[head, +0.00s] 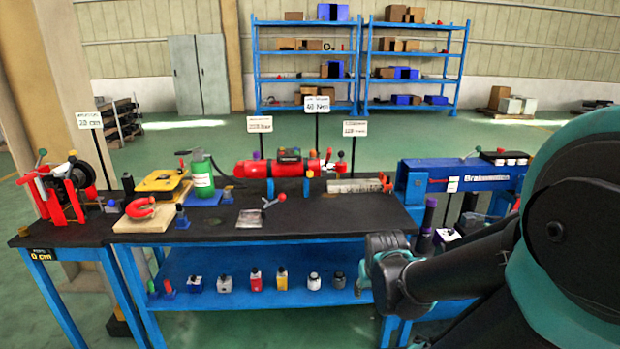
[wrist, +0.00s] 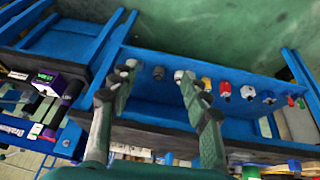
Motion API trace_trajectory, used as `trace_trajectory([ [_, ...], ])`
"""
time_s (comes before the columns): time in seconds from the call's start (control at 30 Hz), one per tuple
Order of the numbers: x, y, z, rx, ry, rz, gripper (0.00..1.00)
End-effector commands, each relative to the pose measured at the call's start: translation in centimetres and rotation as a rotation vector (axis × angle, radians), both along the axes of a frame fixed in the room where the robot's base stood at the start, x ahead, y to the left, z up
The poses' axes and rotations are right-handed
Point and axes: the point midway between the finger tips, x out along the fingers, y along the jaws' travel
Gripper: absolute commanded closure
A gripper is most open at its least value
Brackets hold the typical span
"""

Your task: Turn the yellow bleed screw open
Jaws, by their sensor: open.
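I cannot make out the yellow bleed screw for certain in either view. A red cylinder (head: 272,168) with small coloured knobs and fittings lies across the back of the dark bench top (head: 330,217) in the head view; its details are too small to tell. My gripper (wrist: 157,88) is open in the wrist view, with nothing held between its two fingers. In the head view my gripper (head: 378,262) is at the bench's front right, well apart from the red cylinder, and its fingers are hard to see there.
Several small containers stand on the blue lower shelf (head: 230,303). A blue beam stand (head: 470,180) is at right. Upright signs rise behind the bench. The bench's front middle is mostly clear.

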Motion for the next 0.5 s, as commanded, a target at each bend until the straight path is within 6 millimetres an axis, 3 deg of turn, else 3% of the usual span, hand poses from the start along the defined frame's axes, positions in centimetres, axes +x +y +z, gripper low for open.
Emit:
trace_trajectory([
  [0.23, 11.1, -3.7, 3.9, -0.174, -0.248, -0.123, 0.53],
  [0.37, 17.0, -4.2, 6.2, -0.239, -0.403, -0.151, 0.53],
  [0.5, 23.0, -3.5, 8.4, -0.283, -0.574, -0.145, 0.53],
])
